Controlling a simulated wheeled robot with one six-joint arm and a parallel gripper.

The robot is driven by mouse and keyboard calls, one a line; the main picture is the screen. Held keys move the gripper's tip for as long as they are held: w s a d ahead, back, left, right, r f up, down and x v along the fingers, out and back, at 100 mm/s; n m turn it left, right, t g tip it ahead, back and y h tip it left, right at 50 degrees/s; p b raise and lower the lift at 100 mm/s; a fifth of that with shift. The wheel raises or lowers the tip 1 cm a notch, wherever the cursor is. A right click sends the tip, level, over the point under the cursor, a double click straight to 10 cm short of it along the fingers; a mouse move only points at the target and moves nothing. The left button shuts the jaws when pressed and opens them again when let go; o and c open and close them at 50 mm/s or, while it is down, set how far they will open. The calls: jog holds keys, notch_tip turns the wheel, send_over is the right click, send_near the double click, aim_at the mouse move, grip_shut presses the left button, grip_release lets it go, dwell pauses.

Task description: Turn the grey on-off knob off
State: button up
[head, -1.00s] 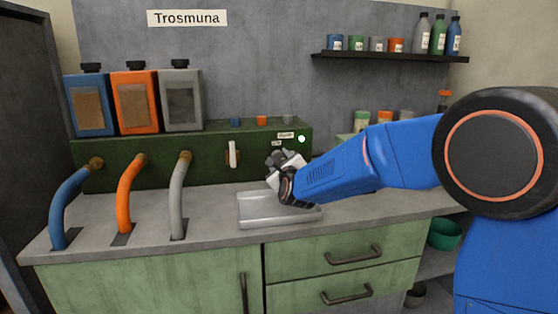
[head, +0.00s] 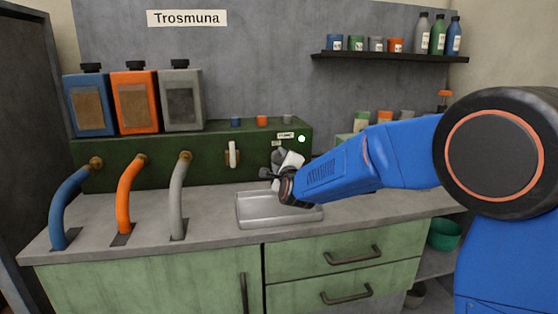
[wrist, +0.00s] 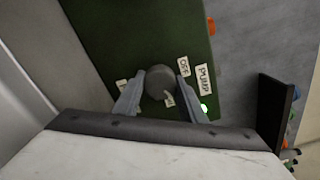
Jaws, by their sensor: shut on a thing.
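The grey round knob (wrist: 160,82) sits on the dark green panel (wrist: 105,30) between my two fingers in the wrist view. My gripper (wrist: 159,98) is shut on it, one finger on each side. An "OFF" label (wrist: 184,67) and a "PUMP" label (wrist: 203,78) lie beside the right finger. Another label by the knob is partly covered. A lit lamp (wrist: 204,107) shows near the right fingertip. In the head view my gripper (head: 277,166) is at the right part of the green box (head: 205,150) and hides the knob there.
A metal tray (head: 255,224) lies on the counter below my gripper. A white-handled switch (head: 233,153) is left of it on the box. Blue, orange and grey hoses (head: 178,200) stand further left. A shelf (head: 385,56) with cups and bottles hangs at upper right.

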jog(key=n, duration=0.6)
jog(key=shift+n, duration=0.3)
jog(key=n, duration=0.6)
dwell(0.4)
jog(key=o, duration=1.1)
jog(key=shift+c, duration=0.2)
jog(key=shift+r, duration=0.2)
notch_tip(320, 180, up, 10)
jog(key=shift+f, duration=0.15)
jog(key=shift+n, duration=0.3)
